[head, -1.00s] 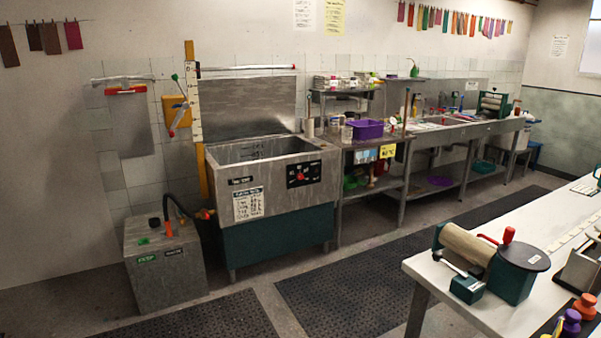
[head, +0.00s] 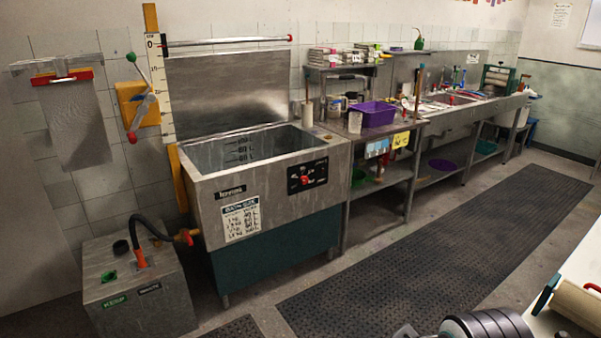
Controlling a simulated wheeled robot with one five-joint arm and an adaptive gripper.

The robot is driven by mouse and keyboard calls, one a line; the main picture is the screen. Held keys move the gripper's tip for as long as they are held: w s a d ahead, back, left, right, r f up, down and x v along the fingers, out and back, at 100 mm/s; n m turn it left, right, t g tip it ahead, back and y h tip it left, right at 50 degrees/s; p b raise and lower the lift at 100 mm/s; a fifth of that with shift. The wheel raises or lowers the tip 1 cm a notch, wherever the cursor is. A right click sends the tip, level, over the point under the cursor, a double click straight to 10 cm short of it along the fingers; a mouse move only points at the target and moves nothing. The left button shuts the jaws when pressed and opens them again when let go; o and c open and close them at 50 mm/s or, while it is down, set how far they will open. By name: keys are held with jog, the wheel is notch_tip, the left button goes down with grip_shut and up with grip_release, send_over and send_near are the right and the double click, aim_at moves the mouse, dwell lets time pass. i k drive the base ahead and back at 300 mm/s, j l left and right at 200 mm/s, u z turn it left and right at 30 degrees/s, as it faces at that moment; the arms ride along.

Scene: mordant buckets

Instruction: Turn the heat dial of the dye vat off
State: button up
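The dye vat (head: 290,210) is a grey steel tank with a dark green base, standing against the tiled wall left of centre. Its lid is up. The heat dial (head: 306,180) is a small red knob on a black panel on the vat's front, near the right corner. Its markings are too small to read, so I cannot tell its setting. Part of what looks like my arm, dark and ridged, shows at the bottom right edge, well short of the vat. My gripper's fingers do not show.
A grey box (head: 140,290) with a hose stands left of the vat. A steel bench with a purple tub (head: 372,114) adjoins its right. Rubber mats (head: 430,240) cover the open floor in front. A white table (head: 575,265) edges in at the lower right.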

aim_at(303, 179)
jog(key=i+j, duration=0.3)
jog(key=i, duration=0.2)
jog(key=i+j+u, duration=0.15)
jog(key=i+u, duration=0.55)
jog(key=i+l+u, duration=0.2)
jog(key=l+u, duration=0.25)
jog(key=i+l+u, duration=0.15)
jog(key=l+u, duration=0.7)
jog(key=l, duration=0.2)
jog(key=l+u, duration=0.4)
jog(key=l, duration=0.15)
jog(key=k+l+u, duration=0.2)
jog(key=k+u, duration=0.75)
jog(key=i+l, duration=0.05)
